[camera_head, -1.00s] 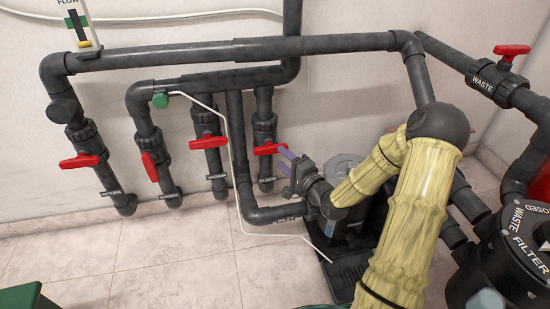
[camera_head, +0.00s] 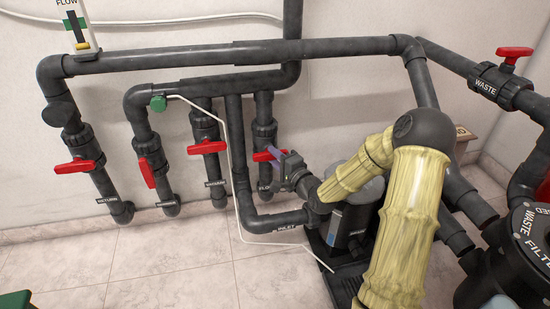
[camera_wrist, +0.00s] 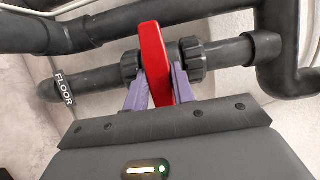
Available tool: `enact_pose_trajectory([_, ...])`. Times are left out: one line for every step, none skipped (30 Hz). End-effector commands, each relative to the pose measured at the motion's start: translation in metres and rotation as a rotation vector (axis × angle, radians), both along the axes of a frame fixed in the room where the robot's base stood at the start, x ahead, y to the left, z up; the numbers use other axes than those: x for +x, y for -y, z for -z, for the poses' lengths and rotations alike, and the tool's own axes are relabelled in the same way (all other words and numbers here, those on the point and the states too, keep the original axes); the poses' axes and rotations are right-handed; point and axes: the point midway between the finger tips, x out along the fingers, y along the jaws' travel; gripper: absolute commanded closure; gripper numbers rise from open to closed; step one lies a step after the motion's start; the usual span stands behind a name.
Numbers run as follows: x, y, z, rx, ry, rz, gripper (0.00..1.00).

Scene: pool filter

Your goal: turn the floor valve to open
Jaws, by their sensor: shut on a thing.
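The floor valve is a dark grey pipe valve with a red handle (camera_head: 262,156), the rightmost of the row on the wall. The label "FLOOR" (camera_wrist: 65,90) shows on its pipe in the wrist view. The red handle (camera_wrist: 152,48) lies crosswise to the pipe there. My gripper (camera_wrist: 158,84) has its purple fingers shut on the handle, one on each side. In the head view my gripper (camera_head: 274,157) reaches the handle from the right and hides part of it and of the label.
The pump (camera_head: 352,205) and inlet pipe (camera_head: 275,222) lie below my arm. The waste valve (camera_head: 513,54) is at upper right. Open tiled floor lies front left.

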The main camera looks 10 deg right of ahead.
Motion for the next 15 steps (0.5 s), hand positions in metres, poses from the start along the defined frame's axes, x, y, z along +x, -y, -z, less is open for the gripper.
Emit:
enact_pose_trajectory([-0.0002,0.0002,0.0002,-0.002,-0.001,0.000,0.97])
enact_pose_trajectory([-0.0002,0.0002,0.0001,-0.004,-0.002,0.000,0.97])
enact_pose_trajectory([-0.0003,0.0002,-0.0002,-0.007,-0.001,0.000,0.97])
enact_pose_trajectory([-0.0003,0.0002,-0.0004,-0.011,-0.002,0.000,0.97])
enact_pose_trajectory([-0.0003,0.0003,-0.0007,-0.015,-0.001,0.000,0.97])
enact_pose_trajectory([-0.0004,0.0004,-0.0011,-0.023,-0.002,0.000,0.97])
enact_pose_trajectory([-0.0004,0.0004,-0.0014,-0.029,-0.003,0.001,0.97])
enact_pose_trajectory([-0.0004,0.0005,-0.0019,-0.038,-0.003,0.001,0.97])
enact_pose_trajectory([-0.0005,0.0004,-0.0025,-0.051,-0.003,0.001,0.97])
enact_pose_trajectory([-0.0005,0.0003,-0.0030,-0.061,-0.004,0.000,0.97])
enact_pose_trajectory([-0.0005,0.0002,-0.0036,-0.074,-0.003,0.000,0.97])
enact_pose_trajectory([-0.0005,0.0001,-0.0044,-0.093,-0.004,0.000,0.97])
enact_pose_trajectory([-0.0006,-0.0001,-0.0049,-0.109,-0.004,0.000,0.97])
enact_pose_trajectory([-0.0006,-0.0001,-0.0054,-0.125,-0.004,0.000,0.97])
enact_pose_trajectory([-0.0006,-0.0001,-0.0062,-0.150,-0.004,0.000,0.97])
